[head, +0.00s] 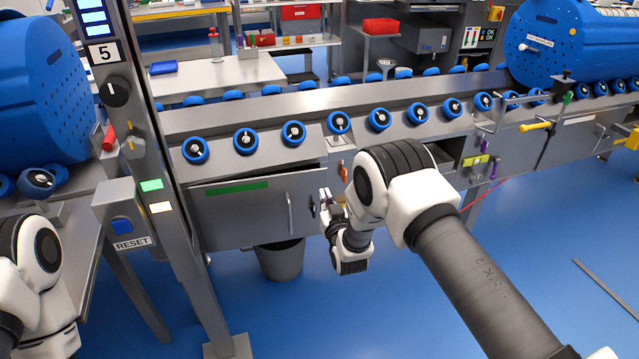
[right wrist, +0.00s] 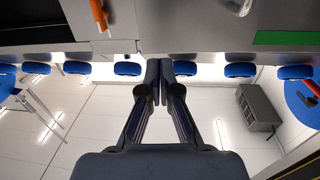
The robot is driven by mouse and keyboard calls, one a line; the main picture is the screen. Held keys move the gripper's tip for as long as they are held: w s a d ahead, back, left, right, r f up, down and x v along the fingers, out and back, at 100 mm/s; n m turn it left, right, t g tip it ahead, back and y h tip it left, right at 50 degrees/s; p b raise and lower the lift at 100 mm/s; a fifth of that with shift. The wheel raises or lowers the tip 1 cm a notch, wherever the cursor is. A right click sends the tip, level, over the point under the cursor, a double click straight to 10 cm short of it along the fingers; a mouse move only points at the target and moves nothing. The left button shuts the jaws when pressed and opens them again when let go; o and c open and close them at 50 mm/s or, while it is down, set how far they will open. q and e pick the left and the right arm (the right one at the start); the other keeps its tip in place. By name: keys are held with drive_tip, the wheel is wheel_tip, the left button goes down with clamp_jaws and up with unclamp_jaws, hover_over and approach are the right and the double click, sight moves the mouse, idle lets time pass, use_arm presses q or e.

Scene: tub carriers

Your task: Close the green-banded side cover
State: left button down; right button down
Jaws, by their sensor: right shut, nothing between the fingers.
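The green-banded side cover (head: 255,215) is a grey panel below the roller conveyor, left of centre in the head view. Its green band (head: 236,187) runs near the top edge, and an upright bar handle (head: 289,212) sits near its right side. A thin dark gap shows along the top edge; I cannot tell whether the cover is fully flush. My right gripper (head: 325,198) is by the cover's right edge, shut and empty; I cannot tell if it touches. In the right wrist view its fingertips (right wrist: 158,66) meet, and the green band (right wrist: 287,38) is at upper right. My left gripper is out of view.
The conveyor (head: 350,100) with blue rollers runs above the cover. A control post (head: 125,110) with a reset box (head: 122,225) stands at left. A grey bin (head: 281,260) is under the cover. An orange handle (head: 344,172) is just right of it.

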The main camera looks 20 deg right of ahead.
sight(318, 177)
drive_tip(key=w, duration=0.3)
drive_tip(key=w+b, duration=0.1)
drive_tip(key=w, duration=0.3)
drive_tip(key=shift+d, duration=0.2)
drive_tip(key=shift+s, duration=0.1)
